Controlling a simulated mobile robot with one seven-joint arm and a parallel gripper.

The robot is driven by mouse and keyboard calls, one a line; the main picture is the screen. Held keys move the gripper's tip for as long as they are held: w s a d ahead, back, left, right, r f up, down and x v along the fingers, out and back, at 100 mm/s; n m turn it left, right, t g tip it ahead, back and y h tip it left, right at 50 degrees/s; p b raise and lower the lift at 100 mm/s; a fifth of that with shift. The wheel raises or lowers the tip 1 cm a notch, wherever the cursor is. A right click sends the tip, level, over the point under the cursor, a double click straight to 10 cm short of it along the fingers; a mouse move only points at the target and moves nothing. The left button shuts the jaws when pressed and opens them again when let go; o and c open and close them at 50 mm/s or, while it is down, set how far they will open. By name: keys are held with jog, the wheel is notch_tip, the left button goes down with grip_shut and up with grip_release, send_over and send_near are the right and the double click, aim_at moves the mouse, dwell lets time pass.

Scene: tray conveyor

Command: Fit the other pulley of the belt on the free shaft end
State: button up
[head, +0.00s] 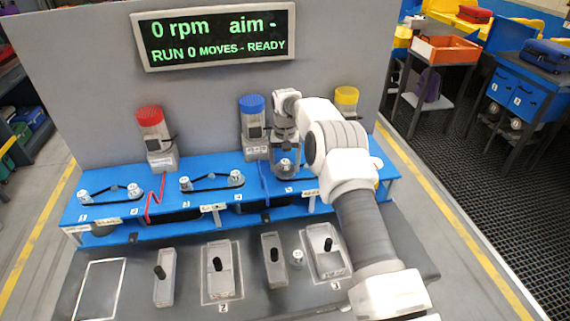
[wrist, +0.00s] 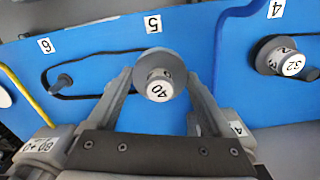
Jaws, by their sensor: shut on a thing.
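My gripper (wrist: 160,85) is shut on a grey pulley (wrist: 158,72) with a white cap marked 40, beside label 5 on the blue deck. In the head view my gripper (head: 286,163) is over the right part of the blue deck. In the wrist view a thin black belt (wrist: 90,97) runs left from behind the held pulley and loops around a bare dark shaft (wrist: 64,82) near label 6. No pulley shows on that shaft. The shaft under the held pulley is hidden, so I cannot tell whether the pulley sits on it.
A pulley marked 32 (wrist: 290,64) stands at label 4. Two other belt pairs stand further left on the deck (head: 160,198). Red (head: 150,118), blue (head: 251,104) and yellow (head: 347,96) capped units line the back.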

aim_at(285, 161)
jog(key=shift+f+b, duration=0.55)
jog(key=shift+f, duration=0.45)
jog(key=o, duration=1.3)
jog(key=shift+r, duration=0.15)
notch_tip(285, 161, up, 17)
jog(key=shift+r+p, duration=0.1)
jog(key=shift+p, duration=0.45)
